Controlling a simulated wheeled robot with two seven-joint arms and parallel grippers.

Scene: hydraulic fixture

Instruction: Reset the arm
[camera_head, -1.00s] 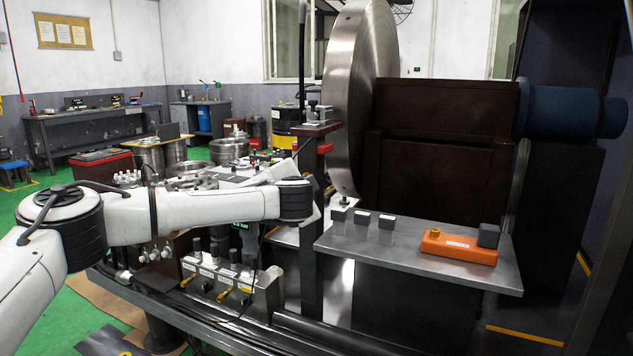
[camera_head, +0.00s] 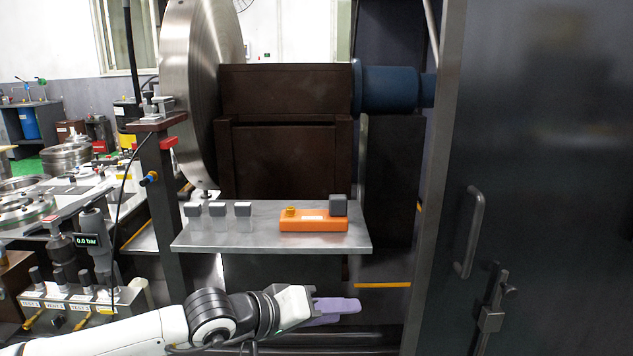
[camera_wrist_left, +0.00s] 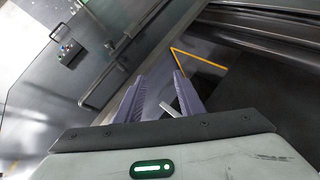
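My left arm comes in from the lower left of the head view. Its gripper (camera_head: 338,308) points right, below the grey metal shelf and apart from it. In the left wrist view its purple ridged fingers (camera_wrist_left: 162,92) stand apart, with no held object to be made out between them. A pale bar shows low between the fingers. My right arm and gripper are not in view.
The shelf (camera_head: 265,238) juts out above the arm, carrying an orange control box (camera_head: 313,221) and several small grey blocks. A large steel disc (camera_head: 200,90) stands behind. A dark cabinet door with a handle (camera_head: 470,232) fills the right. Bench fittings (camera_head: 70,295) stand at left.

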